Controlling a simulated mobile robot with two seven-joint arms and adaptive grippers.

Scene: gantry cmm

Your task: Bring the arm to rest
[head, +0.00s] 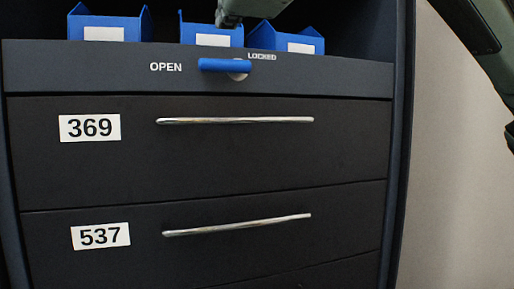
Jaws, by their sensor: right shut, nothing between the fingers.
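My right gripper (230,18) shows only in part at the top middle edge of the head view. It is shut and empty, in front of the blue bins and above the blue lever, apart from the lever as far as I can tell. The blue lever (222,65) lies level on the cabinet's top panel, its handle towards the word OPEN, with LOCKED printed at its upper right. Dark parts of my arm (478,35) show at the upper right edge. My left gripper is not in view.
The dark cabinet has a drawer labelled 369 (240,155) and one labelled 537 (250,255) below it, both shut, with protruding bar handles. Several blue bins (133,25) stand on the shelf above. A bare pale wall (445,200) is at the right.

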